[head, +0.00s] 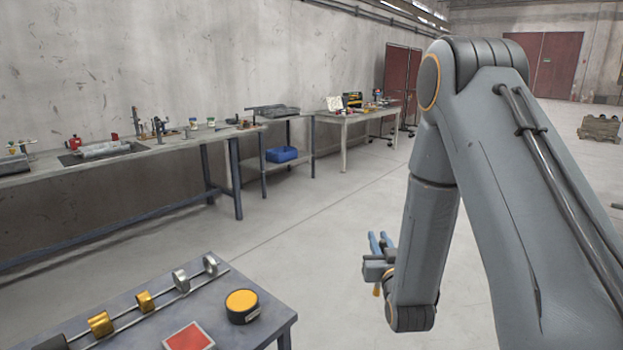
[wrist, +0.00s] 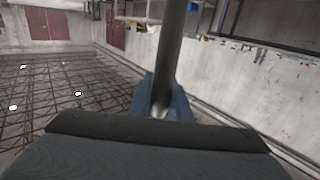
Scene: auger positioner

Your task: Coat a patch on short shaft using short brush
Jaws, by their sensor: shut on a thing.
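My gripper (head: 379,241), with blue fingers, hangs in the air to the right of the near table in the head view. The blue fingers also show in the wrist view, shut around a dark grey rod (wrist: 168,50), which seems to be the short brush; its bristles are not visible. A small orange-tan end (head: 377,290) sticks out below the gripper in the head view. Two thin metal rods (head: 127,313) with yellow and silver collars lie on the near table; I cannot tell which is the short shaft. My gripper is apart from them.
A long workbench (head: 40,178) with tools stands along the wall. A blue bin (head: 282,154) sits on a lower shelf. The floor between is clear.

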